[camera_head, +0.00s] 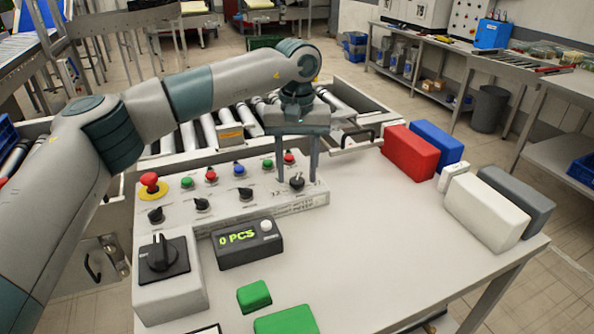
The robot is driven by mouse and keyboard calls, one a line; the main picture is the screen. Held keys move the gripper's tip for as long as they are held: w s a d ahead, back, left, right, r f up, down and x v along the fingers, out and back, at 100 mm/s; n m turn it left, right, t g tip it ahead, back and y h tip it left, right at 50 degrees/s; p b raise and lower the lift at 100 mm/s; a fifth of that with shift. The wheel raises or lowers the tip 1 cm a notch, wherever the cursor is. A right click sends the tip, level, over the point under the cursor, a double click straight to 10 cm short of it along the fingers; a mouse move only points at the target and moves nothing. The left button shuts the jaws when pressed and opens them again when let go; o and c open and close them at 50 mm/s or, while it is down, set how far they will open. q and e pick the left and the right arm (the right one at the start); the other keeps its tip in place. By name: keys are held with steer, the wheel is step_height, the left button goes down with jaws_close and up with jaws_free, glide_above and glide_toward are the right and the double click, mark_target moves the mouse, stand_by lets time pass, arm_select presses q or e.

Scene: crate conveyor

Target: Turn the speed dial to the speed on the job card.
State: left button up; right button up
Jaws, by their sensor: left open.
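My left gripper (297,172) points down over the back right of the grey control panel (283,212). Its two fingers are open and apart, one on each side of a small black knob (297,183). Whether they touch it, I cannot tell. Several similar black knobs sit along the panel's front row. A larger black rotary dial (163,258) is on a light box at the front left. No label here tells me which one is the speed dial. No readable job card is in view; a dark-edged flat thing (208,329) is cut off at the bottom edge.
A black counter (248,244) reads "0 PCS". A red emergency button (150,181) and coloured buttons line the panel's back. Green blocks (254,296) lie in front. Red (410,151), blue (437,144), white (487,211) and grey blocks stand at the right. The table's middle is clear.

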mark_target(297, 180)
arm_select(q)
step_height(297, 180, up, 17)
steer(key=b, duration=0.1)
arm_select(e)
steer(key=shift+s+d+f+g, duration=0.25)
steer(key=shift+s+d+g, duration=0.15)
steer(key=shift+s+d, duration=0.25)
steer(key=shift+a, duration=0.1)
